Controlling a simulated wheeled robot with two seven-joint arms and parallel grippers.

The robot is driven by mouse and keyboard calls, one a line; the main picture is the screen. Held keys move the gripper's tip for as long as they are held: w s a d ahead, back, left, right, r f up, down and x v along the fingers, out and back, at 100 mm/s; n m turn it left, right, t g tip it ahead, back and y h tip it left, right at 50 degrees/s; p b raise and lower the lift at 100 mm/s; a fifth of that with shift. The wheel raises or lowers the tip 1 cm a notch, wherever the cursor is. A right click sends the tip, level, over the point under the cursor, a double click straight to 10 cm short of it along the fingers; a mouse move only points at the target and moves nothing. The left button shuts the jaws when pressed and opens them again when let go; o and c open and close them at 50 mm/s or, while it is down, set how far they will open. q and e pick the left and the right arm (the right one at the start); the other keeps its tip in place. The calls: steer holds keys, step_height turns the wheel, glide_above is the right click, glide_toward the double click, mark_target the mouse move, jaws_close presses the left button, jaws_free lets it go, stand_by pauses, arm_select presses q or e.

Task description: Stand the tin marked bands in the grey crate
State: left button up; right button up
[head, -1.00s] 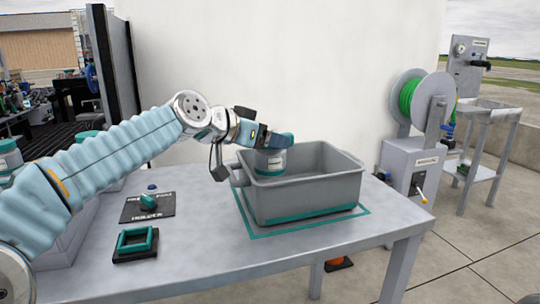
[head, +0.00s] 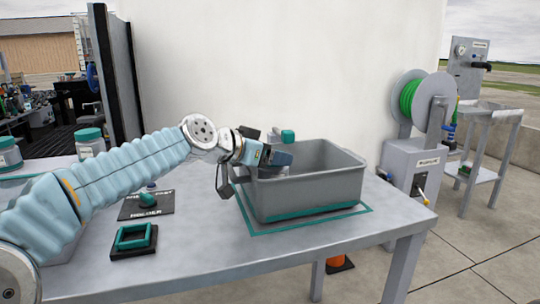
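The grey crate (head: 315,190) stands on the table inside a teal outline. My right gripper is not in view.
Two teal-lidded jars (head: 90,143) (head: 9,154) stand at the left behind my arm. A dark holder plate (head: 146,206) and a teal square frame (head: 134,238) lie left of the crate. The table right of the crate is clear.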

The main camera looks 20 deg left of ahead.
arm_select(q)
steer(key=shift+f, duration=0.25)
steer(key=shift+r, duration=0.1)
steer(key=o, duration=1.4)
steer(key=shift+r+p, duration=0.5)
steer(key=shift+r, duration=0.05)
steer(key=shift+s+r, duration=0.1)
steer(key=shift+r, duration=0.2)
steer(key=b+v, duration=0.2)
steer(key=v, duration=0.9)
steer(key=shift+s+a, duration=0.2)
steer(key=shift+s, duration=0.1)
